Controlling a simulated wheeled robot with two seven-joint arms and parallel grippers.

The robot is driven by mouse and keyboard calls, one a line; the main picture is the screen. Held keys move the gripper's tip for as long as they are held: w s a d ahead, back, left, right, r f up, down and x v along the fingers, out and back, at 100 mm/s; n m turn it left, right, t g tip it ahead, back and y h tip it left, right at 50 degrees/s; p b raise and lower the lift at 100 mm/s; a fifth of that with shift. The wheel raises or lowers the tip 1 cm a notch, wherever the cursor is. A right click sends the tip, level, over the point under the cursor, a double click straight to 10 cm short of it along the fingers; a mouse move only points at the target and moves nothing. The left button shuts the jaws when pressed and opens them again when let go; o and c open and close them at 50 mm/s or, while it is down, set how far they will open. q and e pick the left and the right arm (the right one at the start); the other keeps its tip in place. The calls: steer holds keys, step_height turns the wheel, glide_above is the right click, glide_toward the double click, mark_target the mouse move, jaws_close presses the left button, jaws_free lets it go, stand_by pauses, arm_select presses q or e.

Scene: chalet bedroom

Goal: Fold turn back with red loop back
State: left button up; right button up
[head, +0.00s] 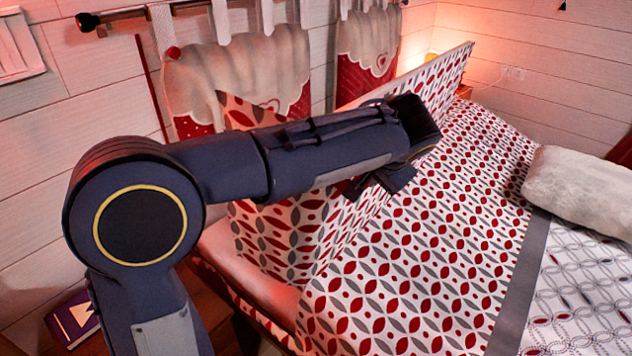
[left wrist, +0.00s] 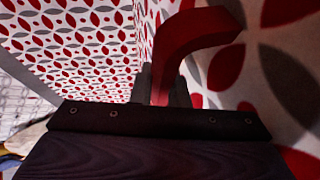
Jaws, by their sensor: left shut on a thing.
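The turn back (head: 445,80) is a panel with red and grey leaf shapes. It stands raised at a steep tilt along the near left side of the bed, partly behind my left arm. The red loop (left wrist: 200,35) shows in the left wrist view, with the patterned cloth (left wrist: 285,60) close beside it on the right. My left gripper (left wrist: 165,88) is shut on the red loop. In the head view my left gripper (head: 380,185) is beside the raised panel, and the loop is hidden there. My right gripper is not in view.
The bed cover (head: 420,285) lies flat with the same pattern. A pale fluffy pillow (head: 580,185) rests on it at the right. Curtains (head: 240,75) hang on the wall behind my arm. A book (head: 75,318) lies at the lower left.

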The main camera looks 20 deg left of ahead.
arm_select(q)
steer(key=shift+o, duration=0.2)
steer(key=shift+s+d+r, duration=0.1)
steer(key=shift+s+d, duration=0.05)
steer(key=shift+d, duration=0.55)
steer(key=shift+s+d+r, duration=0.1)
steer(key=shift+s+d, duration=0.05)
steer(key=shift+d, duration=0.5)
steer(key=o, duration=0.5)
steer(key=s+d+f, duration=0.1)
steer(key=d, duration=0.1)
steer(key=s+d+f+b, duration=0.1)
steer(key=d+f, duration=0.1)
steer(key=d, duration=0.1)
steer(key=s+d+f+b, duration=0.1)
steer(key=d+f, duration=0.1)
steer(key=d, duration=0.1)
steer(key=shift+f, duration=0.1)
steer(key=shift+c, duration=0.2)
steer(key=o, duration=0.7)
steer(key=shift+a, duration=0.35)
